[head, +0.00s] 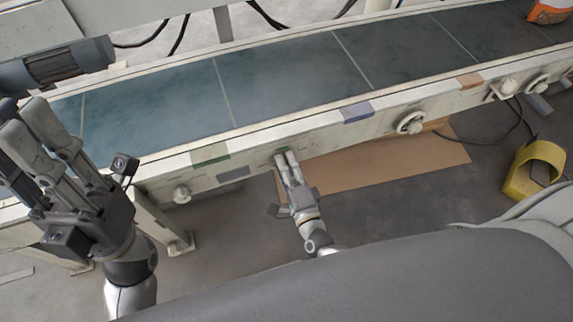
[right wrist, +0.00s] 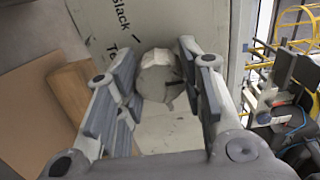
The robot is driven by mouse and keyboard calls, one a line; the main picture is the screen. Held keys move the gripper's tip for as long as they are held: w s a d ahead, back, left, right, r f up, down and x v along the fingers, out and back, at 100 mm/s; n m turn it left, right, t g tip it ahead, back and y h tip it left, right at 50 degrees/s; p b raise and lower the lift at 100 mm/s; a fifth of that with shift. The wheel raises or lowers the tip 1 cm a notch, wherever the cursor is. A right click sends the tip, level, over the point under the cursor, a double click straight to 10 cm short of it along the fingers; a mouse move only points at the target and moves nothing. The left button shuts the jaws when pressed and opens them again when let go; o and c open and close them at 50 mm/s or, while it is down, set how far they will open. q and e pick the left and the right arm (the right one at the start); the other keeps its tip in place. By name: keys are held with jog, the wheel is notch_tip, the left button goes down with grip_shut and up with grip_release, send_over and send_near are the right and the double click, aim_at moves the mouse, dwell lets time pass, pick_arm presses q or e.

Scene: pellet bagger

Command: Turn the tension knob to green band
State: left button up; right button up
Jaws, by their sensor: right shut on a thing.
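The tension knob (right wrist: 158,76) is a round, pale grey knob on a white panel, seen in the right wrist view. Dark lettering beside it reads "Slack" and a second word, partly covered, that starts with "T". My right gripper (right wrist: 158,84) has its fingers on both sides of the knob and is shut on it. In the head view my right gripper (head: 287,158) reaches the conveyor's side rail and hides the knob. I cannot make out the knob's green band or pointer. My left gripper (head: 25,130) is raised at the left, away from the rail; its finger gap is unclear.
The conveyor (head: 290,80) runs across the head view. Its rail carries green (head: 210,154), blue (head: 357,111) and orange (head: 470,80) patches and other round fittings (head: 410,123). A brown sheet (head: 400,152) lies on the floor below. A yellow object (head: 535,170) stands at right.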

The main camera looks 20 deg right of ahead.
jog(key=o, duration=1)
jog(key=shift+o, duration=0.2)
jog(key=shift+s, duration=0.15)
jog(key=s, duration=1.1)
jog(key=shift+s+d, duration=0.2)
jog(key=shift+s, duration=0.2)
